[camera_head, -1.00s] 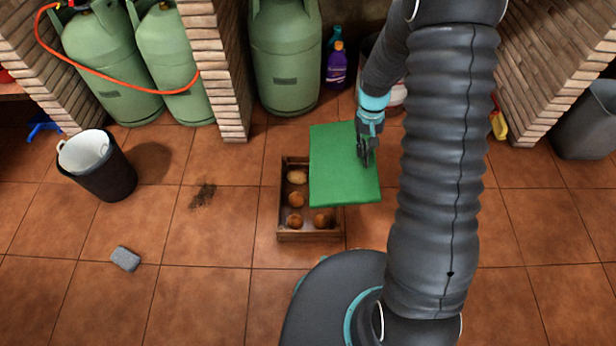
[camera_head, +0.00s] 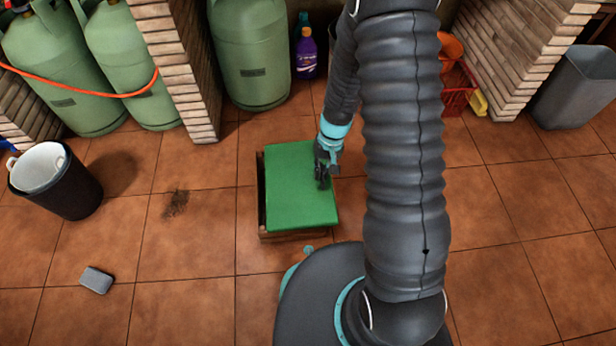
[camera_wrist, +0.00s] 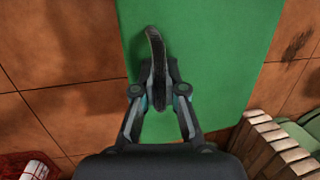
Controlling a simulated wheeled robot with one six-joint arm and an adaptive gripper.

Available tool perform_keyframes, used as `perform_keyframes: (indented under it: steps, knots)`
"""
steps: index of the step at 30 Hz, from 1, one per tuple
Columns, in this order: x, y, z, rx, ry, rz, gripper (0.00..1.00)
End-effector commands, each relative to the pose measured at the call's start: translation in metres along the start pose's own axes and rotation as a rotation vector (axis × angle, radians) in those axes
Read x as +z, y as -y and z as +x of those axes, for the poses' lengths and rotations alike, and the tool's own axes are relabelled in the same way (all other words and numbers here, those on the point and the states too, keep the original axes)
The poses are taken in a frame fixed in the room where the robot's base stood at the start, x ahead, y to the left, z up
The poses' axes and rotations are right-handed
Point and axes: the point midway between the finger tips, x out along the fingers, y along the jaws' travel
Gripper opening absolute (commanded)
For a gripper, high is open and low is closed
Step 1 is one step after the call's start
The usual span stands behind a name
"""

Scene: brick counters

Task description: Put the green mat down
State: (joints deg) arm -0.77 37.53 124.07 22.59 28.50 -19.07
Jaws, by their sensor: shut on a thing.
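The flat green mat (camera_head: 285,185) lies over the top of the wooden crate (camera_head: 290,236), covering nearly all of it. Only the crate's left side and front edge show. I cannot tell whether the mat rests on the rim or hangs just above it. In the wrist view the mat (camera_wrist: 205,45) fills the middle, under the closed fingers of my gripper (camera_wrist: 157,65). The crate's contents are hidden.
A black bucket (camera_head: 70,198) with a white inside and a grey sponge (camera_head: 96,280) are on the left floor. Green gas cylinders (camera_head: 250,60) and a purple bottle (camera_head: 306,55) stand behind. A red basket (camera_head: 458,92) and grey bin (camera_head: 575,90) are right. Tiled floor around the crate is clear.

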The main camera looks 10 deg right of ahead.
Motion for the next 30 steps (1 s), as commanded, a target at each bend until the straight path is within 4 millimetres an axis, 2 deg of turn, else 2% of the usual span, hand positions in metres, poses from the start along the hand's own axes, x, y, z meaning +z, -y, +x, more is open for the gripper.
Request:
perform_keyframes:
  steps: [3, 8, 13, 21, 30]
  knots:
    - [-0.017, 0.013, 0.015, 0.001, 0.002, -0.003, 0.00]
    - [-0.031, 0.022, 0.023, 0.000, 0.001, -0.001, 0.00]
    - [-0.034, 0.023, 0.030, 0.000, 0.002, 0.000, 0.00]
    - [-0.039, 0.017, 0.063, 0.001, 0.001, -0.001, 0.00]
    - [-0.040, 0.017, 0.065, 0.001, 0.000, -0.001, 0.00]
